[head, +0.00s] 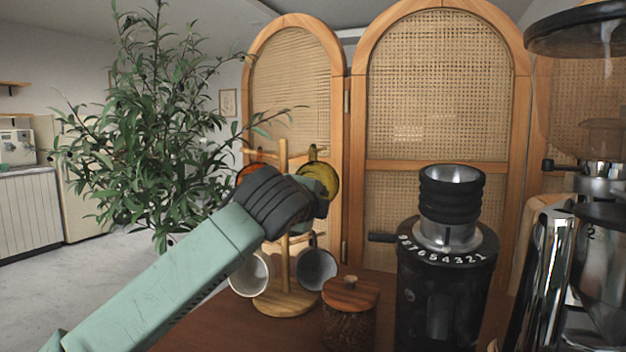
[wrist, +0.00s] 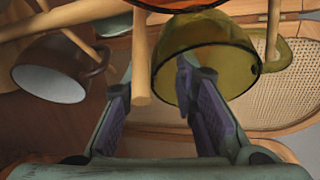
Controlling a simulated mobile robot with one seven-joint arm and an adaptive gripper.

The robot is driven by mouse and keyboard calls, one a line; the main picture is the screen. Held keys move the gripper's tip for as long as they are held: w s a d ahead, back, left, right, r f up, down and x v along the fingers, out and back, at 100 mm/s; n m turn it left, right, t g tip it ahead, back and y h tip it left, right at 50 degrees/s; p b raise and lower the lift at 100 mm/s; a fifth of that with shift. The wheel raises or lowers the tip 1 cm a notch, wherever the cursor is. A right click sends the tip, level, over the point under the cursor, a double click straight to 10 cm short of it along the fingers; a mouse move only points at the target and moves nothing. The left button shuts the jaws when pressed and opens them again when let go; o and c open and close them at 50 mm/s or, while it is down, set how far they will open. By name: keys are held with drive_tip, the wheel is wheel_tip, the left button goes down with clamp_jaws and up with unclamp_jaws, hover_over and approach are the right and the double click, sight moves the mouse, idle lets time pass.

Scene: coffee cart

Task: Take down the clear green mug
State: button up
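The clear green mug (head: 322,178), yellowish-green and see-through, hangs on the upper right of a wooden mug tree (head: 284,306). In the wrist view the mug (wrist: 196,40) fills the upper middle, with its handle at the right. My gripper (wrist: 152,84) is open, its fingers spread below and in front of the mug. The right finger overlaps the mug's rim in the picture; I cannot tell whether it touches. A wooden part of the tree shows between the fingers. In the head view my wrist hides the fingers and part of the tree.
An orange mug (head: 247,171) hangs on the tree's upper left. Two mugs with pale insides (head: 250,275) and grey insides (head: 318,268) hang lower. A wooden-lidded jar (head: 349,312) and a black grinder (head: 446,275) stand to the right. A leafy plant (head: 160,130) stands behind left.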

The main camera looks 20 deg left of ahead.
clamp_jaws()
drive_tip(key=shift+r, duration=0.1)
idle(0.5)
